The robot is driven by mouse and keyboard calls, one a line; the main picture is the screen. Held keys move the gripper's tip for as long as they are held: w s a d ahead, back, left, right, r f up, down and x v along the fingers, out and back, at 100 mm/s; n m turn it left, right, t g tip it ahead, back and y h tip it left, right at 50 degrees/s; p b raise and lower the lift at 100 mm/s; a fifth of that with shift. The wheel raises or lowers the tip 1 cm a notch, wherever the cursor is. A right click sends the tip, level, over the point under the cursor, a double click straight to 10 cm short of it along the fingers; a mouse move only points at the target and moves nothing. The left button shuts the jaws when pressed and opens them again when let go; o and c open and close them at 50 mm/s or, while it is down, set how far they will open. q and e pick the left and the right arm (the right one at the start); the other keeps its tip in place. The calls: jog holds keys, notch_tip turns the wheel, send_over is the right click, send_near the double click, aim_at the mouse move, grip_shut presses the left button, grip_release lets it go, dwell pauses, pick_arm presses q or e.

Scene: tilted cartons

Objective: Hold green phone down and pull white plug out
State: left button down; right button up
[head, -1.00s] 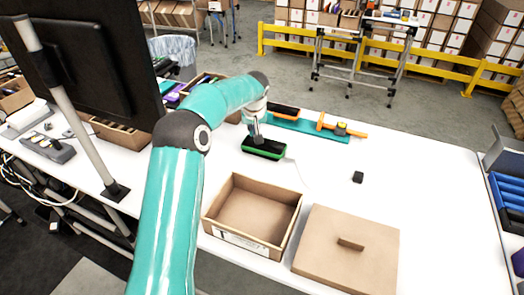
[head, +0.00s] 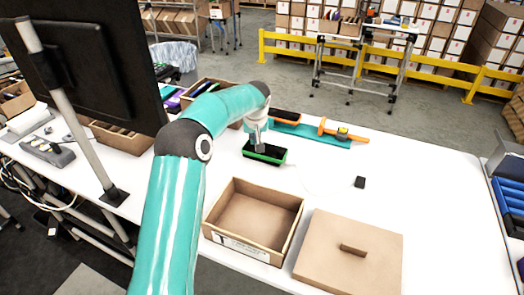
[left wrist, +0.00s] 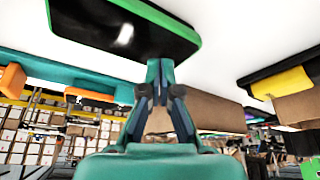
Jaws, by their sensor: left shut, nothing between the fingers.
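The green phone (head: 273,157), black-faced with a green edge, lies on the white table below my left gripper (head: 260,148). It also shows large at the top of the left wrist view (left wrist: 110,22). My left gripper, also in the left wrist view (left wrist: 160,68), is shut and empty, its fingertips at the phone's edge or face. I cannot tell whether they press on it. A faint thin white cable runs from near the phone across the table. I cannot make out the white plug. My right gripper is not in view.
An open cardboard box (head: 212,224) and a carton lid (head: 325,258) with a handle lie in front. A teal strip (head: 310,134) and orange tool (head: 345,134) lie behind. The table's right side is clear.

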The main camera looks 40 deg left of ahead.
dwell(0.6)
pick_arm(q)
notch_tip(320, 180, up, 7)
jog(key=p, duration=0.5)
jog(key=shift+w, duration=0.15)
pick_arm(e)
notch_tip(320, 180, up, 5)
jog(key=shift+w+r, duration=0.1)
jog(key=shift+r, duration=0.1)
pick_arm(q)
jog(key=v, duration=1.2)
jog(key=shift+f, duration=0.1)
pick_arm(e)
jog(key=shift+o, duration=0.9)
